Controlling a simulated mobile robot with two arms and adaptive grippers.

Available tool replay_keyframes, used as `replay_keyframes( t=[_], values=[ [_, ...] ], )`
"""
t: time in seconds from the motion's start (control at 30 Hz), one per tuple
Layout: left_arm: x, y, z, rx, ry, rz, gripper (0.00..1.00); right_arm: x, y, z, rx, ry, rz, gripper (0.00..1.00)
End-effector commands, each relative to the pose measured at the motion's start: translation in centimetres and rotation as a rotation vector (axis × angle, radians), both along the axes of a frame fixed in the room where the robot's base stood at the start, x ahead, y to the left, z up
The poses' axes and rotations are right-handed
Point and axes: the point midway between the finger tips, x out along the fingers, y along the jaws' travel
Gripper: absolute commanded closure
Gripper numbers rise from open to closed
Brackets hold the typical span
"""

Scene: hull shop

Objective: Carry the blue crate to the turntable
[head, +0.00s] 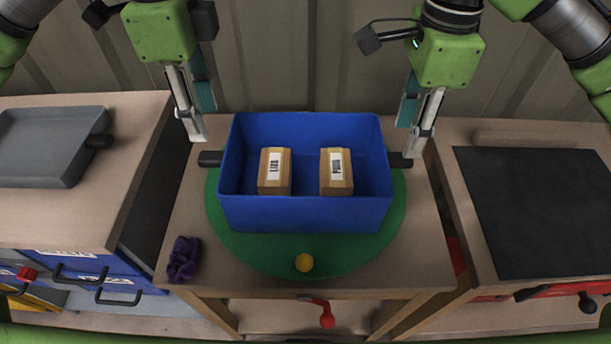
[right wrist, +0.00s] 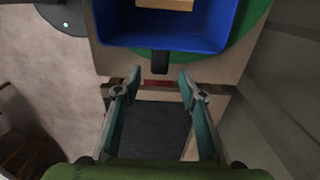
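The blue crate (head: 305,214) sits upright on the green turntable (head: 240,250), covering its middle. Inside lie two brown boxes with white labels, a left box (head: 274,184) and a right box (head: 337,186). A dark handle sticks out each side: the left handle (head: 209,158) and the right handle (head: 400,160). My left gripper (head: 200,126) is open and empty just above the left handle. My right gripper (head: 416,140) is open beside the right handle. In the right wrist view this handle (right wrist: 160,62) lies just beyond the parted fingertips (right wrist: 156,82), with nothing between them.
A purple cloth (head: 184,259) lies on the table's front left. A red-handled crank (head: 326,316) hangs below. A grey tray (head: 45,140) is on the left cabinet, a black mat (head: 535,200) on the right one.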

Motion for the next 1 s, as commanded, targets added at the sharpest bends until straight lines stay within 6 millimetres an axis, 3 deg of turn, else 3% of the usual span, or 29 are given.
replay_keyframes(
  t=[0.1,0.3,1.0],
  values=[
    [0.0,0.0,0.0,0.0,0.0,0.0,0.63,0.1,0.0,1.8,-0.001,-0.003,-0.001,0.62],
    [0.0,0.0,0.0,0.0,0.0,0.0,0.63,0.0,0.0,3.3,-0.001,-0.001,-0.001,0.62],
    [0.0,0.0,0.7,0.0,0.0,0.0,0.63,0.0,0.0,4.2,0.0,0.0,0.0,0.62]
  ],
)
